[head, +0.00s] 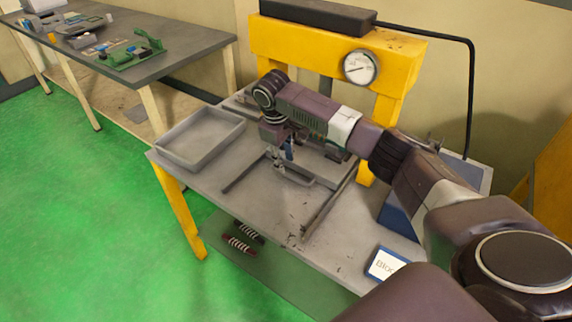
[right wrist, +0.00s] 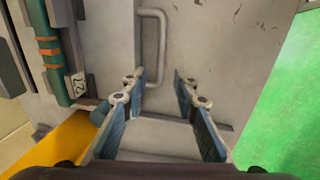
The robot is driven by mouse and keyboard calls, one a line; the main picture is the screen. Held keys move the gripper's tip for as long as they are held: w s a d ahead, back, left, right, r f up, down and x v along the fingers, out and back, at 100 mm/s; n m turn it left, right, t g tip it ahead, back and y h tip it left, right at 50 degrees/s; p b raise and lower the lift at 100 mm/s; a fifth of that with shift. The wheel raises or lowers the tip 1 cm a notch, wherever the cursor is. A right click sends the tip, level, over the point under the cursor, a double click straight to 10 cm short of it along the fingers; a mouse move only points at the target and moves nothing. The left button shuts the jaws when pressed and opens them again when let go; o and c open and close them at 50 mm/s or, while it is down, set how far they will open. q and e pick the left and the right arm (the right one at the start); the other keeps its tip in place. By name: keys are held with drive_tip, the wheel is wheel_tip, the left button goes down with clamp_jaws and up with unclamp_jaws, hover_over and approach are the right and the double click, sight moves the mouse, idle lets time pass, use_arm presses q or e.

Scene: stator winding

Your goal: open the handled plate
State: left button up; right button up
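The handled plate (right wrist: 210,45) is a flat grey metal plate in the right wrist view, with a U-shaped bar handle (right wrist: 163,45) on it. My right gripper (right wrist: 160,78) is open, its two blue-padded fingers pointing at the plate. The handle lies just beyond the fingertips, its lower end nearer the left finger. I see no grip on it. In the head view my right gripper (head: 285,158) hangs low over the fixture on the bench, and my arm hides part of the plate. My left gripper is not in view.
An empty grey tray (head: 188,150) sits on the bench to the left. A yellow press frame (head: 300,45) with a gauge (head: 360,67) stands behind. A sign (head: 385,265) is at the front right. A green pipe with orange bands (right wrist: 48,45) runs beside the plate.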

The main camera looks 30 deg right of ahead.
sight(287, 173)
drive_tip(key=f, duration=0.4)
drive_tip(key=shift+d, duration=0.3)
drive_tip(key=shift+w+d+f, duration=0.1)
drive_tip(key=shift+w+f, duration=0.05)
drive_tip(key=shift+f, duration=0.5)
drive_tip(key=c, duration=0.7)
clamp_jaws()
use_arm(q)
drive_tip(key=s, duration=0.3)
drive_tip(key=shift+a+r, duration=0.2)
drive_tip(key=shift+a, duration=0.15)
